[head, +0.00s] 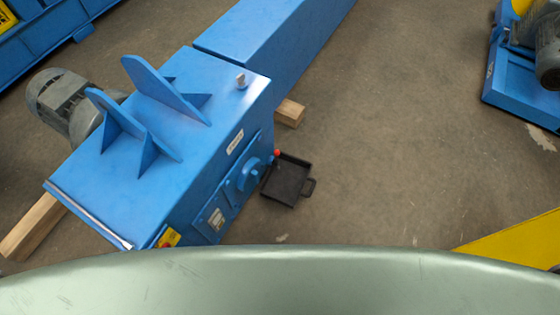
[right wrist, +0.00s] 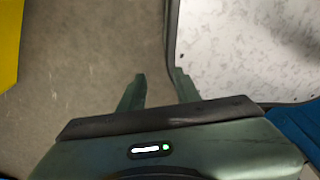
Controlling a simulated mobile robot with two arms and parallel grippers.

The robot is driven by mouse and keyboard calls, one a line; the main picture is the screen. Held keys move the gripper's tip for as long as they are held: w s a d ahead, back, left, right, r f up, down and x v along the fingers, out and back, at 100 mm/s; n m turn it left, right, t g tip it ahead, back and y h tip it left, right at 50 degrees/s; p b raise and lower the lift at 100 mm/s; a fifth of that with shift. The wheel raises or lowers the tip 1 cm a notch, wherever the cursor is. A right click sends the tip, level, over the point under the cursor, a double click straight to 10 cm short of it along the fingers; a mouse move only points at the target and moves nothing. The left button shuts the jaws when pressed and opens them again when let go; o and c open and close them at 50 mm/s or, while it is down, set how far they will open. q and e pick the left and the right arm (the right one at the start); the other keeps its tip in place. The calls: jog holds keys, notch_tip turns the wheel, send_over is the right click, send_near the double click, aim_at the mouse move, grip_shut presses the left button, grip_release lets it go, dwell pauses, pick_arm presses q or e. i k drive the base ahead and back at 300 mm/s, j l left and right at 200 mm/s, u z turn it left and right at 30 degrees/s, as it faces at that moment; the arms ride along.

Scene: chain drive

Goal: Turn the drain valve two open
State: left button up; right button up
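A blue gearbox housing (head: 170,135) stands on wooden blocks in the head view. Low on its right side, near the far corner, is a small valve with a red-tipped handle (head: 277,153). I cannot read which valve it is or tell if it is open. A black drip tray (head: 288,181) with a handle lies on the floor below it. In the right wrist view my right gripper (right wrist: 160,76) has its two fingers apart with nothing between them. It is over the floor beside a pale speckled panel. My left gripper is not in view.
A grey motor (head: 65,100) is behind the housing, with a blue beam (head: 275,40) beyond. Another blue machine (head: 525,75) stands at the far right. A yellow shape (head: 515,240) is at the lower right. Open concrete floor (head: 400,140) lies to the right of the housing.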

aim_at(275, 163)
jog(key=u, duration=0.4)
jog(key=i+l+u, duration=0.1)
jog(key=l+u, duration=0.15)
jog(key=u, duration=0.15)
jog(key=l+u, duration=0.25)
jog(key=u, duration=0.15)
jog(key=i+l+u, duration=0.1)
jog(key=l+u, duration=0.2)
jog(key=u, duration=0.15)
jog(key=l+u, duration=0.25)
jog(key=u, duration=0.15)
